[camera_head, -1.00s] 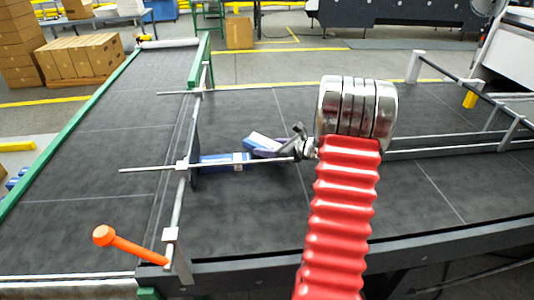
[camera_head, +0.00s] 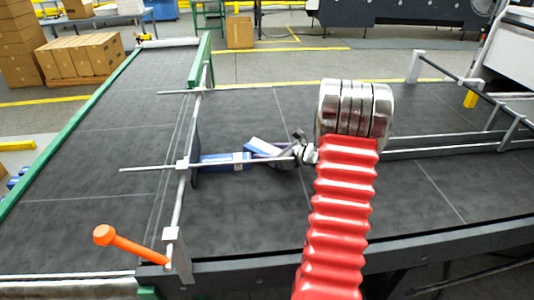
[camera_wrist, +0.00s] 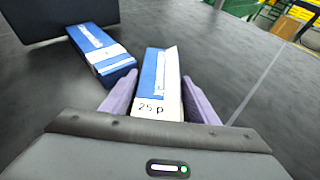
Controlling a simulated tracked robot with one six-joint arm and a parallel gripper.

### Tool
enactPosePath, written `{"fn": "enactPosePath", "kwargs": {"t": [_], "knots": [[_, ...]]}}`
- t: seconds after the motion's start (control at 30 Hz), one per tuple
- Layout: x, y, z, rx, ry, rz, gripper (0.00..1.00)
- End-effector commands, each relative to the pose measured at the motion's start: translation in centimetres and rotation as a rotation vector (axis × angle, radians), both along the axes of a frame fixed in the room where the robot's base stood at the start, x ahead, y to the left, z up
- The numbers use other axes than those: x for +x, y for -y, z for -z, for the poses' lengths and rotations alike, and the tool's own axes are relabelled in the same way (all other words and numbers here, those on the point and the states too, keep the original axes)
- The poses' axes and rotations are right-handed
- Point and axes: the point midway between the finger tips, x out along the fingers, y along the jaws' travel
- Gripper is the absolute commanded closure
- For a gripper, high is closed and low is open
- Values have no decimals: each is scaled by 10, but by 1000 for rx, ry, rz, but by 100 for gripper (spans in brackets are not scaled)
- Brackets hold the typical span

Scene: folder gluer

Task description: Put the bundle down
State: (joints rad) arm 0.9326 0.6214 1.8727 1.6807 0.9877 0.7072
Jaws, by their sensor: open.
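The bundle is a blue and white carton stack with a white band marked "25 p" (camera_wrist: 158,85). In the wrist view it lies between the two purple fingers of my gripper (camera_wrist: 157,103), which are open around its near end. In the head view the bundle (camera_head: 262,147) shows beside my gripper (camera_head: 290,148), partly hidden by it and by a rod. Whether it rests fully on the dark belt (camera_head: 255,205) cannot be told. A second blue and white bundle (camera_wrist: 103,55) lies on the belt to its left, and also shows in the head view (camera_head: 215,166).
A dark upright plate (camera_wrist: 60,15) stands behind the second bundle. Metal rods (camera_head: 145,169) and an orange-handled lever (camera_head: 130,244) lie to the left. A rail (camera_head: 450,146) runs along the right. The belt is bare in front of the bundles.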

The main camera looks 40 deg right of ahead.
Motion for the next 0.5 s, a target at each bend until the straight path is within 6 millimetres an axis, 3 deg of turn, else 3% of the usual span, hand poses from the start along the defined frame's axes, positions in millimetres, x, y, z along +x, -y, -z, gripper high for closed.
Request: {"fn": "enactPosePath", "kwargs": {"t": [0.23,0.5], "knots": [[-19,5,-9,-1,0,3,46],[-61,12,-27,0,1,3,46]]}}
